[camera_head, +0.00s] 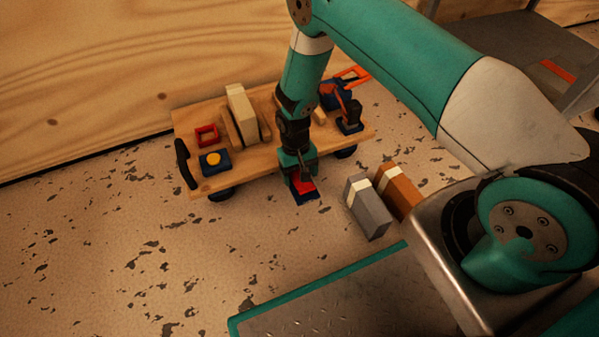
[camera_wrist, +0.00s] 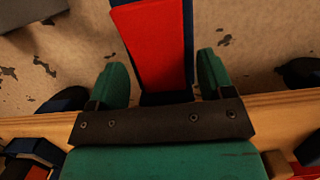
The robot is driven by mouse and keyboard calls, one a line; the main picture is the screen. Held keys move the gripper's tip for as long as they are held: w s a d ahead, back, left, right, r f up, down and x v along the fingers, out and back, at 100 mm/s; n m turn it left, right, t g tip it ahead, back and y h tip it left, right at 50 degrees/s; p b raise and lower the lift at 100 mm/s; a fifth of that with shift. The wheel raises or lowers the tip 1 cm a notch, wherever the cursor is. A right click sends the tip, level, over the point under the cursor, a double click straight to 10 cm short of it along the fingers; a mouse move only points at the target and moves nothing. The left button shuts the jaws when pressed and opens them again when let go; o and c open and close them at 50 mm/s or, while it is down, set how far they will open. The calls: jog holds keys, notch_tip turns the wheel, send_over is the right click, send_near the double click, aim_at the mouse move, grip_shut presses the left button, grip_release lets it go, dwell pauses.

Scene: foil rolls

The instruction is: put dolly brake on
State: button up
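The dolly (camera_head: 190,122) is a wooden board on dark wheels, standing by the wooden wall in the head view. A red and dark blue pedal (camera_head: 304,187), which looks like the brake, sticks out from the dolly's near edge. My gripper (camera_head: 299,172) points down over this pedal and hides part of it. In the wrist view the pedal's red face (camera_wrist: 158,45) lies between my two green fingers (camera_wrist: 163,78). The fingers are apart, with a narrow gap showing on either side. I cannot tell whether the pedal is pressed down.
The dolly carries a cream block (camera_head: 242,112), a red frame (camera_head: 206,135), a blue box with a yellow button (camera_head: 214,161) and blue-orange tools (camera_head: 348,108). Grey (camera_head: 369,207) and orange (camera_head: 398,188) boxes stand on the floor to the right. The floor at left is clear.

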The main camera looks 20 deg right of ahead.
jog(key=p+v, duration=0.9)
jog(key=v, duration=0.8)
jog(key=shift+r, duration=0.2)
jog(key=s+a+r+n+t+y+p, duration=0.1)
jog(key=s+a+r+p, duration=0.15)
jog(key=r, duration=1.05)
jog(key=s+a+r+n+y+p, duration=0.1)
jog(key=s+r+n+p, duration=0.15)
jog(key=r, duration=1.05)
jog(key=s+a+r+n+t+y+p, duration=0.15)
jog(key=s+r+n+p, duration=0.3)
jog(key=s+r, duration=1.6)
notch_tip(320, 180, up, 37)
jog(key=m+p, duration=0.1)
jog(key=p, duration=3.7)
jog(key=shift+w+d+y, duration=0.2)
jog(key=shift+w+y, duration=0.05)
jog(key=shift+y, duration=0.1)
